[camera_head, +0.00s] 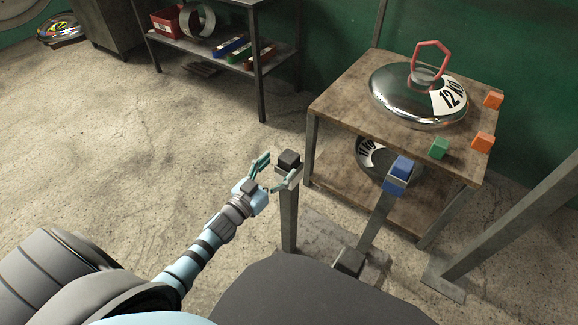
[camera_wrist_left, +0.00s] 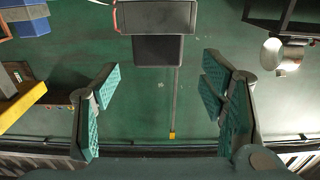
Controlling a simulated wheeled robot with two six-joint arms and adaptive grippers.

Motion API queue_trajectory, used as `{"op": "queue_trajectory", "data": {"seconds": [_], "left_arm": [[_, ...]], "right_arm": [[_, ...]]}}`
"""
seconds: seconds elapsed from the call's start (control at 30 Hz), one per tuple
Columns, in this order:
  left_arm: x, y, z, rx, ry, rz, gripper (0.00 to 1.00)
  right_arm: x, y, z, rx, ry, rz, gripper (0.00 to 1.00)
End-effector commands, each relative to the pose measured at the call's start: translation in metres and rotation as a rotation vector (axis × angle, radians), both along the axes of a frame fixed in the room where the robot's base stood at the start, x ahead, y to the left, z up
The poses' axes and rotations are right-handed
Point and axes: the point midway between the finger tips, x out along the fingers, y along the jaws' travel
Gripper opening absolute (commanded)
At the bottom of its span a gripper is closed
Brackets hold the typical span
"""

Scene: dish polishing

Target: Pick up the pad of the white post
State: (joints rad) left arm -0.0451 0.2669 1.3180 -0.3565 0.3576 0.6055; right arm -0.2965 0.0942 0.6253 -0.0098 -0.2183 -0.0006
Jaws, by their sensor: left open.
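The dark pad (camera_head: 288,159) sits on top of the white post (camera_head: 289,215), right at the fingertips of my left gripper (camera_head: 280,167) in the head view. That gripper is open, with one finger on each side of its gap. My right gripper is not in view.
A blue pad (camera_head: 402,166) sits on another post to the right. A wooden table (camera_head: 345,92) bears a 12 KG polished dish (camera_head: 400,96), a green block (camera_head: 439,147) and orange blocks (camera_head: 483,141). A shelf (camera_head: 207,50) stands at the back.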

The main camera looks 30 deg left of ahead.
Motion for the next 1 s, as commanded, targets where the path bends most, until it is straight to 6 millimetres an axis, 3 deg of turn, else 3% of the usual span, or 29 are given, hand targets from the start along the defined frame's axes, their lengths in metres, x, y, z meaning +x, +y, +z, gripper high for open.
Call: {"op": "queue_trajectory", "data": {"seconds": [0.3,0.57,0.9,1.0], "left_arm": [[0.051,-0.009,-0.001,0.000,0.001,0.002,0.65],[0.057,-0.010,0.001,0.001,0.003,0.001,0.63],[0.057,-0.010,0.001,0.001,0.003,0.001,0.09],[0.057,-0.010,0.001,0.001,0.003,0.001,0.08]], "right_arm": [[0.001,-0.005,-0.014,-0.008,-0.001,0.008,0.61],[0.004,-0.005,-0.013,-0.009,-0.004,0.010,0.61],[0.004,-0.005,-0.013,-0.009,-0.005,0.010,0.61],[0.004,-0.005,-0.013,-0.009,-0.005,0.010,0.61]]}}
